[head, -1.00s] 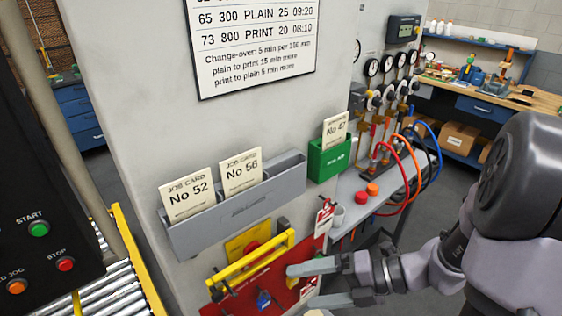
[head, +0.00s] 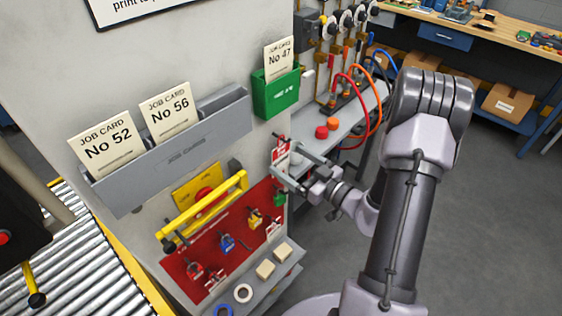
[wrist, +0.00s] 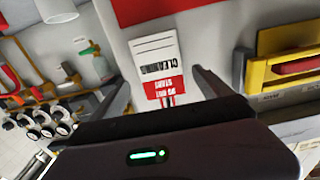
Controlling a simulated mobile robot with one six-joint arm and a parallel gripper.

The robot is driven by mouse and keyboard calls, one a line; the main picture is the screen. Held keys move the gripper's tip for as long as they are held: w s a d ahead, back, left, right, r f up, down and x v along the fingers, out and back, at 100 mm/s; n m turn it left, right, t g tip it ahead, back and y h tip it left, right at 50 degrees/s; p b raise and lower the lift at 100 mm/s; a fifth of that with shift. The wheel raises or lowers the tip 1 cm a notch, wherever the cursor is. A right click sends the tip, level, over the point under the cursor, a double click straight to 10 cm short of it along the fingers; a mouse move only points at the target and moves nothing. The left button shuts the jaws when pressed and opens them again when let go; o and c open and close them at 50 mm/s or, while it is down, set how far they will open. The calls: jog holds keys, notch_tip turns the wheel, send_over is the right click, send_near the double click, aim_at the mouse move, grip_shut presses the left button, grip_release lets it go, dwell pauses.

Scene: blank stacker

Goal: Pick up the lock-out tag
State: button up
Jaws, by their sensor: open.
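A white and red lock-out tag (head: 282,150) hangs at the right edge of the grey panel, above the red lock board (head: 188,262). In the wrist view the tag (wrist: 158,62) appears upside down, with "CLEANING" on its white part. My gripper (head: 279,157) is open, with its fingers pointing at the tag and one on either side of it in the picture. In the wrist view the fingers (wrist: 163,88) frame the tag's lower part. The tag is not gripped; I cannot tell if a finger touches it. More red and white tags (head: 274,227) hang on the board.
A yellow bar (head: 205,208) sticks out left of my gripper. The green card holder (head: 274,95) is above it, and a grey shelf with red knobs (head: 328,128) and hoses lies behind. A grey job-card rack (head: 180,160) is on the panel. Open floor lies right.

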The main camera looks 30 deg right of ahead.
aim_at(282, 153)
jog(key=x, duration=0.2)
jog(key=f+b+x, duration=0.1)
jog(key=x, duration=0.1)
jog(key=shift+s, duration=0.1)
jog(key=shift+r, duration=0.15)
jog(key=c, duration=1.4)
jog(key=shift+r, duration=0.1)
jog(key=shift+c, duration=0.3)
jog(key=shift+r+p, duration=0.3)
jog(key=shift+p, duration=0.15)
jog(key=shift+r+p, duration=0.55)
jog(key=shift+r, duration=0.1)
jog(key=p+v, duration=0.3)
jog(key=v, duration=1.5)
jog(key=shift+f, duration=0.25)
